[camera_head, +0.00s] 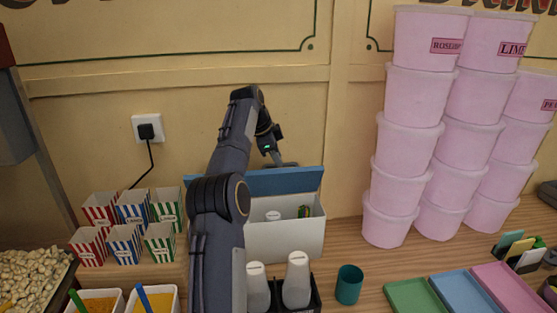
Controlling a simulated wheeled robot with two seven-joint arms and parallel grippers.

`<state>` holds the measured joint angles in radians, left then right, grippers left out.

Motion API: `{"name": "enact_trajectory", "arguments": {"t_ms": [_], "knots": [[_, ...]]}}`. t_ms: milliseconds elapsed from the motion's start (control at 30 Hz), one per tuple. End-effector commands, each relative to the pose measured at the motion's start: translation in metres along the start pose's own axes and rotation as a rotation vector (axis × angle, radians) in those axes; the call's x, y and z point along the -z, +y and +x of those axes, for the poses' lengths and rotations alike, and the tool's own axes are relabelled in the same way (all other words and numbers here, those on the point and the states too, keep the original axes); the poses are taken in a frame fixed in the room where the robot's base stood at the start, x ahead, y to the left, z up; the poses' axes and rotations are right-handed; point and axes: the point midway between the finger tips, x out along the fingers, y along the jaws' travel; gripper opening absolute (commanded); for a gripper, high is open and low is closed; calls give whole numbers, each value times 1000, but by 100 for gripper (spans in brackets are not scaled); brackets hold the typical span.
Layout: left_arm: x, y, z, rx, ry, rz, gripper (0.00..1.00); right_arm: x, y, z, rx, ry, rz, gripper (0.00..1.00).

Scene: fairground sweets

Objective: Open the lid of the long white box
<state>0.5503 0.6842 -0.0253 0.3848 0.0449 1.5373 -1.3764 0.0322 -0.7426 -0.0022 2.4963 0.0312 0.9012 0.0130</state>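The long white box (285,240) stands on the counter against the back wall, partly behind my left arm. Its blue lid (298,181) is raised along the back edge, so the box is open. A white-topped item (272,215) and some small green and yellow things (304,211) show inside. My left gripper (281,163) is at the upper edge of the lid, close to or touching it. Its fingers are small and dark, and I cannot tell whether they are open or shut. My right gripper is not in view.
Pink tubs (400,145) are stacked to the right of the box. Striped cups (125,242) stand to the left. White bottles (296,280) in a dark holder and a teal cup (348,285) stand in front. Coloured trays (461,293) lie at the front right.

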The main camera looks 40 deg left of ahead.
Motion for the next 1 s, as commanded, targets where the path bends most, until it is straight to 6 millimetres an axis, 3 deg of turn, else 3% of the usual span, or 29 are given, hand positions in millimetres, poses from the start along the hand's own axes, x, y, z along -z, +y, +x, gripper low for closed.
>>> {"name": "enact_trajectory", "arguments": {"t_ms": [200, 467, 667, 1000], "knots": [[0, 0, 19, 0, 0, 1, 22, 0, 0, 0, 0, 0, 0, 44], [0, 0, 20, 1, 0, 1, 22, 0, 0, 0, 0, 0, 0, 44], [0, 0, 20, 1, -1, 1, 0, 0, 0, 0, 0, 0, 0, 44], [0, -2, 20, 2, -1, 1, 0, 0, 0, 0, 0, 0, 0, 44]]}}
